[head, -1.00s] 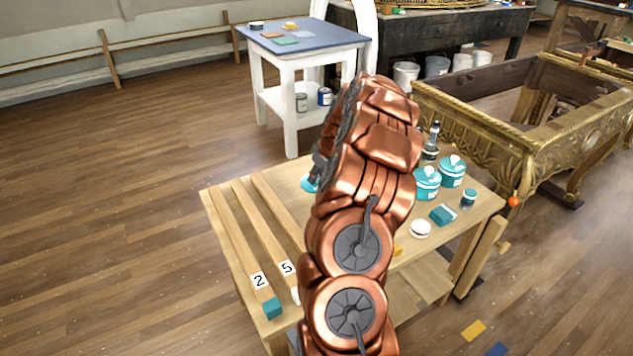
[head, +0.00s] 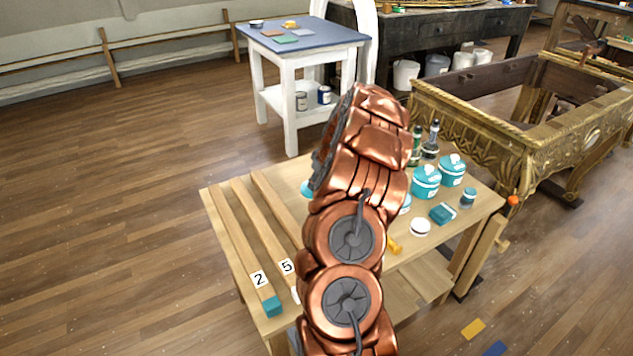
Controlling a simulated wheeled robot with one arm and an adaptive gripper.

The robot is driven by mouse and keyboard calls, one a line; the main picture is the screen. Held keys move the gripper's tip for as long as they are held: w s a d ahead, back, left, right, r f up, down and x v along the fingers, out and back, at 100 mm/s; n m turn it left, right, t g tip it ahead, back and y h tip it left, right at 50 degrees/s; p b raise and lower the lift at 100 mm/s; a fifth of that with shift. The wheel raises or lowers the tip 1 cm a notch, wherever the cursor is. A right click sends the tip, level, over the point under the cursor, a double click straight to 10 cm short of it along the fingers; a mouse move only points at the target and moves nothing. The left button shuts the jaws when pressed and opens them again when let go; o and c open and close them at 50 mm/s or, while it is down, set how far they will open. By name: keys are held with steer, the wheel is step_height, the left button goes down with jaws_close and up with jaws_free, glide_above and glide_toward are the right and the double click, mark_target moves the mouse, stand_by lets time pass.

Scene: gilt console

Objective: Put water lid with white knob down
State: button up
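Two teal pots with white-knobbed tops, the left pot (head: 426,183) and the right pot (head: 451,172), stand upright on the right part of the light wooden table (head: 285,183). A teal piece (head: 306,189) shows at the left edge of my arm; most of it is hidden, and I cannot tell whether it is the lid or whether it rests on the table. My copper-coloured arm reaches up across the middle of the view. My gripper is hidden behind it, so I cannot see its fingers or what they hold.
Near the pots are dark bottles (head: 431,142), a white round piece (head: 420,227), a teal block (head: 442,214), a small teal jar (head: 468,197) and an orange-yellow piece (head: 394,246). Numbered wooden strips (head: 236,230) lie at left. A gilt console frame (head: 470,125) stands behind right.

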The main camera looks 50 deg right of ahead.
steer(key=o, duration=0.4)
steer(key=shift+r, duration=0.1)
steer(key=shift+r, duration=0.15)
steer(key=v, duration=1.2)
steer(key=s+a+r+n+g+y, duration=0.1)
steer(key=a+r, duration=0.2)
steer(key=a, duration=1.2)
steer(key=s+a+r+n+g+y, duration=0.1)
steer(key=a+r+g, duration=0.15)
steer(key=a, duration=1.35)
steer(key=s+a+g, duration=0.2)
steer(key=s+a, duration=0.8)
steer(key=s, duration=0.1)
steer(key=s+a+f+m+g+h, duration=0.2)
steer(key=s+a, duration=0.1)
steer(key=s, duration=1.3)
steer(key=shift+s+a+f, duration=0.15)
steer(key=shift+s+a, duration=0.05)
steer(key=shift+s, duration=0.05)
